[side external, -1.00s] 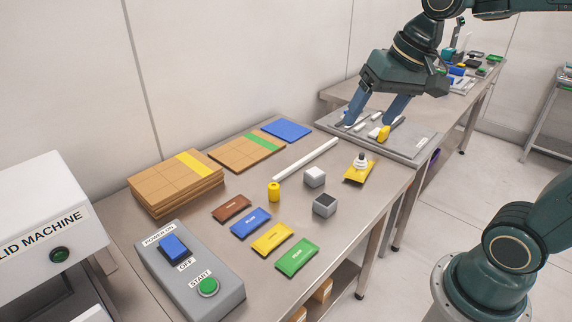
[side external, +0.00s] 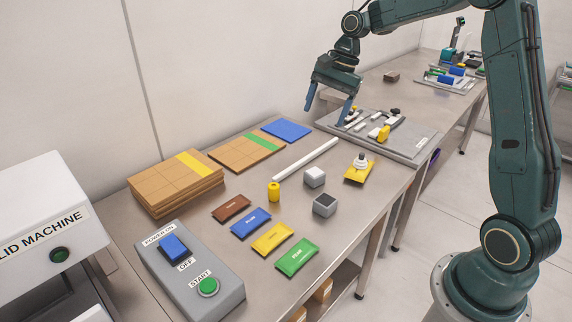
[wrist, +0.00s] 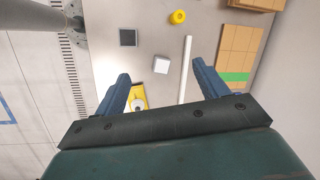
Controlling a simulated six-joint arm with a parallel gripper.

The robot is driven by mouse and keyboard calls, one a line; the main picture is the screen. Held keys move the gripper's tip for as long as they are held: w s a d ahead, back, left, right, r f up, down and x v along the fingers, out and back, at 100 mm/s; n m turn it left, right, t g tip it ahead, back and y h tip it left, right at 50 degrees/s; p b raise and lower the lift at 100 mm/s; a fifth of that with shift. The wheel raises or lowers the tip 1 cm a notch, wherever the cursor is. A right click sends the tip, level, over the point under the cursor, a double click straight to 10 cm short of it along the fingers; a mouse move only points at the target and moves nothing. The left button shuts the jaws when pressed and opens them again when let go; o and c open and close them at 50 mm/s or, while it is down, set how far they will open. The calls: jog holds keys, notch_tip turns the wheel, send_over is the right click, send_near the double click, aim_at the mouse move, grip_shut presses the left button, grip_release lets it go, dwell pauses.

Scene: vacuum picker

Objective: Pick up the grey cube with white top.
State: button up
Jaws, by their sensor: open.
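The grey cube with white top (side external: 314,177) sits on the steel table, left of the yellow plate and behind the other cube. It also shows in the wrist view (wrist: 161,64), ahead of and between the fingers. My gripper (side external: 326,115) is open and empty, in the air above the far end of the table, apart from the cube. Its two blue fingers (wrist: 159,78) show spread in the wrist view. A second grey cube, with a dark top (side external: 325,204), stands just in front of the white-topped one; it also shows in the wrist view (wrist: 128,37).
A yellow plate (side external: 350,177) with a white suction-cup-like part lies right of the cube. A long white rod (side external: 300,162) lies behind it. A yellow cylinder (side external: 273,191) stands to its left. Several coloured packets and a control box (side external: 222,284) are nearer.

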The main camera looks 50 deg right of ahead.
jog(key=w+d+f+m+g+y, duration=0.1)
jog(key=w+d+f+m, duration=0.15)
jog(key=d+f, duration=0.3)
jog(key=w+d+f+m, duration=0.1)
jog(key=d+f+m, duration=0.25)
jog(key=f, duration=0.25)
send_near(315, 172)
jog(key=shift+x, duration=2.5)
jog(key=shift+s+f+y, duration=0.1)
jog(key=shift+y, duration=0.2)
jog(key=shift+x, duration=2.45)
jog(key=shift+d, duration=0.1)
jog(key=c, duration=1.1)
